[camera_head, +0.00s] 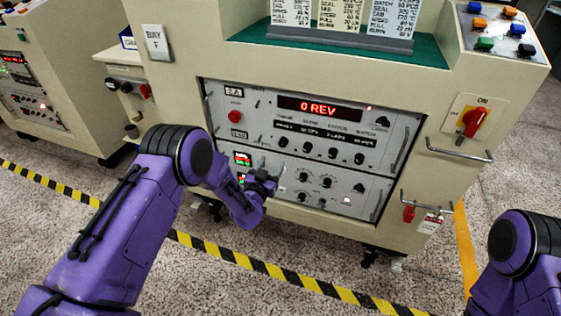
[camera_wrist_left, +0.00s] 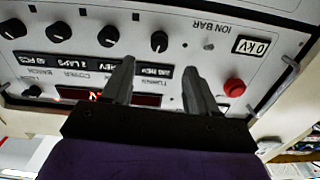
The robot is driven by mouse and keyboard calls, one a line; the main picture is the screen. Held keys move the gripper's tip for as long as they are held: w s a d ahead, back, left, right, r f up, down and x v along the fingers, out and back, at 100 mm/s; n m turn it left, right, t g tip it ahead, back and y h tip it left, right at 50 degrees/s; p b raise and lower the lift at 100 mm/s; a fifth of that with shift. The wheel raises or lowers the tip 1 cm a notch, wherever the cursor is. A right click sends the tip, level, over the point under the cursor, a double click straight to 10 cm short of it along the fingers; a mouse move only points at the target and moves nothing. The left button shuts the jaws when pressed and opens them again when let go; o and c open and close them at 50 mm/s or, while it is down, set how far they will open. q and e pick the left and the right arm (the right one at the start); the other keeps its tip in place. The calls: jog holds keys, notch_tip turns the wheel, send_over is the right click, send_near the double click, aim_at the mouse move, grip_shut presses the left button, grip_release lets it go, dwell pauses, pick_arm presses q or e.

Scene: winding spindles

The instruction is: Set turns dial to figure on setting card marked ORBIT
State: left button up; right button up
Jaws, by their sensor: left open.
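The grey control panel (camera_head: 310,150) has a red-lit display (camera_head: 320,107) reading 0 REV and a row of several black knobs. The row's leftmost knob (camera_head: 282,141) seems to be the turns dial; in the left wrist view, upside down, it is the black knob (camera_wrist_left: 159,41) near a label that seems to read TURNS. My left gripper (camera_head: 270,176) is just below that row in the head view. Its fingers (camera_wrist_left: 160,75) are open and empty, with the knob beyond and between them. Setting cards (camera_head: 338,17) stand on top; which says ORBIT is unclear.
A red button (camera_head: 233,117) sits left of the knobs and shows in the wrist view (camera_wrist_left: 234,88). A red switch (camera_head: 474,122) and metal handles are on the right. Lower knobs (camera_head: 303,178) lie near my gripper. A second machine (camera_head: 50,70) stands left.

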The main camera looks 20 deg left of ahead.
aim_at(282, 145)
pick_arm(q)
jog(key=w+b, duration=0.1)
jog(key=w, duration=0.4)
jog(key=w+b, duration=0.1)
jog(key=w, duration=0.4)
jog(key=shift+w+d+r, duration=0.15)
jog(key=shift+w+r, duration=0.05)
jog(key=c, duration=1)
